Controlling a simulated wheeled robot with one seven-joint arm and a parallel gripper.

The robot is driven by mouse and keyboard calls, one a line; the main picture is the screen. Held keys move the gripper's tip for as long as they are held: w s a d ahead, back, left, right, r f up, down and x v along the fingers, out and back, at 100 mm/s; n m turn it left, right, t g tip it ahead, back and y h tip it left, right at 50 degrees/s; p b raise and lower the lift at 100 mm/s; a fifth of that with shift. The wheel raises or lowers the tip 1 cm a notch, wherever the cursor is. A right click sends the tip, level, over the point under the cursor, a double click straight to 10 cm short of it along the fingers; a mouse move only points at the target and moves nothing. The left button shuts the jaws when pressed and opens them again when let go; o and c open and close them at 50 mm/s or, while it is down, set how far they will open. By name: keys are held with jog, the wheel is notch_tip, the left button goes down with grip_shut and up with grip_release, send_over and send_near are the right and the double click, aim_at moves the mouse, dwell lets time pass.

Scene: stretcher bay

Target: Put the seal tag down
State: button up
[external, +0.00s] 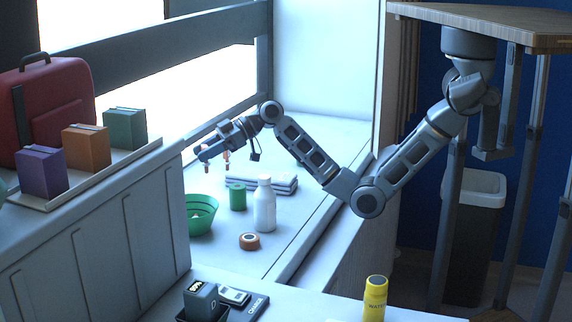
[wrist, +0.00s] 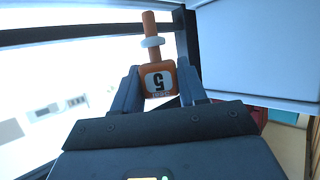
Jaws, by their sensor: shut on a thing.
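The seal tag (wrist: 158,68) is orange, with a white label reading 5, a white ring and an orange stem. In the wrist view it sits between the two fingers of my gripper (wrist: 159,84), which is shut on it. In the external view my gripper (external: 216,158) is raised above the pale ledge (external: 232,259), behind and above the green bowl. The tag is too small there to make out surely, and it is clear of the ledge.
On the ledge stand a green bowl (external: 201,214), a green can (external: 237,197), a white bottle (external: 264,206), an orange-brown roll (external: 249,241) and a folded grey stack (external: 270,184). Coloured boxes (external: 86,147) line the left shelf. A yellow bottle (external: 375,299) stands in front.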

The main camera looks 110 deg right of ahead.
jog(key=shift+w+a+f+p, duration=0.1)
jog(key=shift+w+a+f, duration=0.9)
jog(key=shift+f, duration=0.55)
jog(key=shift+w+a+f+p, duration=0.15)
jog(key=shift+w+a+f, duration=0.85)
jog(key=shift+f, duration=0.5)
jog(key=shift+w+a+f+p, duration=0.1)
jog(key=shift+w+a+f, duration=0.9)
jog(key=shift+f, duration=0.55)
jog(key=shift+w+d, duration=0.1)
jog(key=shift+f, duration=0.15)
jog(key=o, duration=1)
